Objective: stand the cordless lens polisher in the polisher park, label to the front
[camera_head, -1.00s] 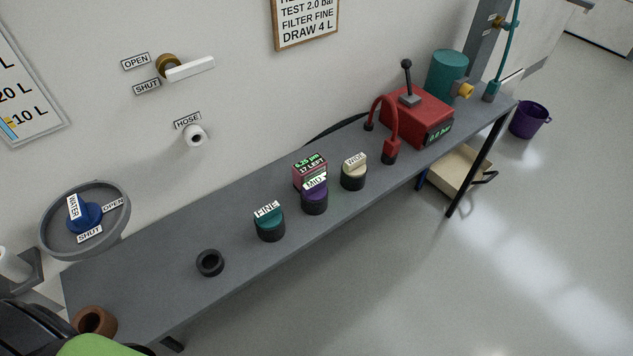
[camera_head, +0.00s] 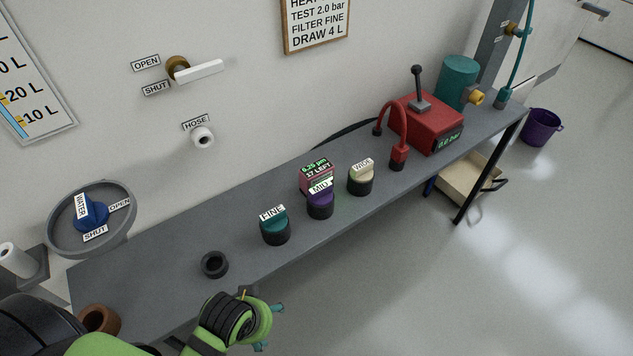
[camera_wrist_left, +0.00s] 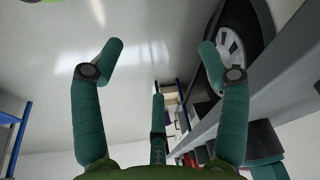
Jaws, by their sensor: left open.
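I cannot make out a cordless lens polisher or a marked polisher park in either view. My left gripper (camera_head: 270,327) is just off the front edge of the grey bench (camera_head: 150,270), at lower centre in the head view. It is open and empty; its teal fingers stand wide apart in the left wrist view (camera_wrist_left: 161,48), over bare floor. On the bench, near the gripper, is an empty black ring (camera_head: 214,265); a brown ring-shaped holder (camera_head: 98,320) is at the near left end. I cannot tell whether either is the park. My right gripper is not in view.
FINE (camera_head: 275,227), MID (camera_head: 320,200) and WIDE (camera_head: 361,178) caps stand along the bench, with a small display box (camera_head: 315,177) behind MID. A red pump unit (camera_head: 428,122) and teal cylinder (camera_head: 457,82) stand at the far end. The floor in front is clear.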

